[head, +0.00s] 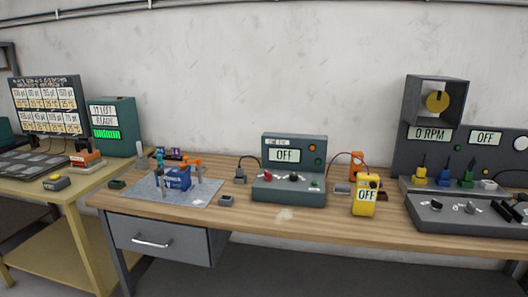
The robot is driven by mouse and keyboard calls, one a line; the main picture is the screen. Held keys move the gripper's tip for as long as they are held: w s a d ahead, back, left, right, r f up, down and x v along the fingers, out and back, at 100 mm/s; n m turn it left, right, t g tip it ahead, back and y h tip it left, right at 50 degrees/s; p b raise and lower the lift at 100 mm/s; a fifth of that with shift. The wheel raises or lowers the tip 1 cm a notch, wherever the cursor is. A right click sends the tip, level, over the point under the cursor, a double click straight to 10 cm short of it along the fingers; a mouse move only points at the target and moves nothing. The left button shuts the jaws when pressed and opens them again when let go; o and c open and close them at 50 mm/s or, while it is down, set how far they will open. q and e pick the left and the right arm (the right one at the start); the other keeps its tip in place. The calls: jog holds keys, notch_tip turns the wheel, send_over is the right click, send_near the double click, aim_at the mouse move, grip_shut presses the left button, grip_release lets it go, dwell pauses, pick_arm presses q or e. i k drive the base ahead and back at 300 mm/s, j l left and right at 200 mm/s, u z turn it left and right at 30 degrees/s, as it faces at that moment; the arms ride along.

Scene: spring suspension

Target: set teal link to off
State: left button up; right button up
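No part clearly marked as a teal link can be made out at this size. A grey-teal bench unit (289,180) stands mid-bench; its display (285,155) reads OFF, and it has a red knob, a dark knob and small coloured lights. A teal box (112,126) with a display reading "11 LEFT" and a green bar stands on the left table. Neither of my grippers is in view.
A grey mat (190,212) holds a blue device (177,178) and small parts. A yellow meter reading OFF (365,195) stands right of the bench unit. A large grey panel (433,160) shows 0 RPM and OFF. The front bench edge has bare wood.

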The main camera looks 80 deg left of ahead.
aim_at(160, 156)
jog(key=k+l+u, duration=0.1)
jog(key=u, duration=3.35)
